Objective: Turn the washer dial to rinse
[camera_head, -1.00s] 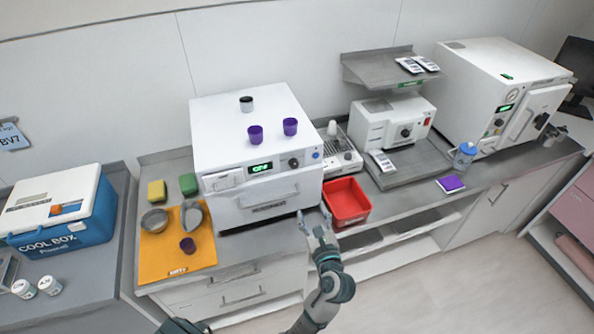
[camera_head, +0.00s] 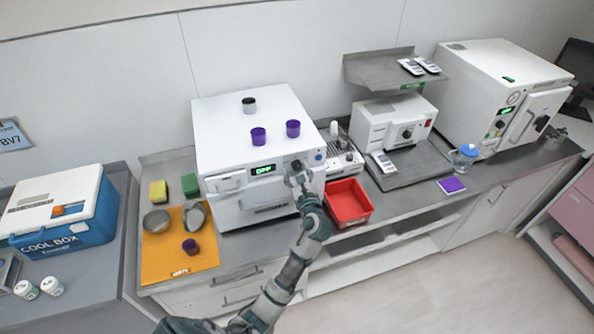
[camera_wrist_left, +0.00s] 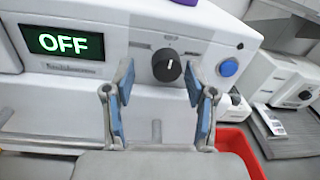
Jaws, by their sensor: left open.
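The washer (camera_head: 240,128) is a white box on the counter with a green display (camera_head: 264,170) reading OFF. The display also shows in the left wrist view (camera_wrist_left: 64,43). The black dial (camera_wrist_left: 167,65) has a white mark pointing up; in the head view my gripper partly covers it. My left gripper (camera_head: 296,178) is raised in front of the dial. In the left wrist view its two blue-padded fingers (camera_wrist_left: 158,88) are spread on either side of the dial, empty; whether they reach around it I cannot tell. My right gripper is not in view.
A blue button (camera_wrist_left: 228,67) is just right of the dial. The washer's door handle (camera_head: 268,203) is below. A red bin (camera_head: 348,203) stands right of the washer. Purple cups (camera_head: 293,128) and a black-lidded jar (camera_head: 249,104) stand on top.

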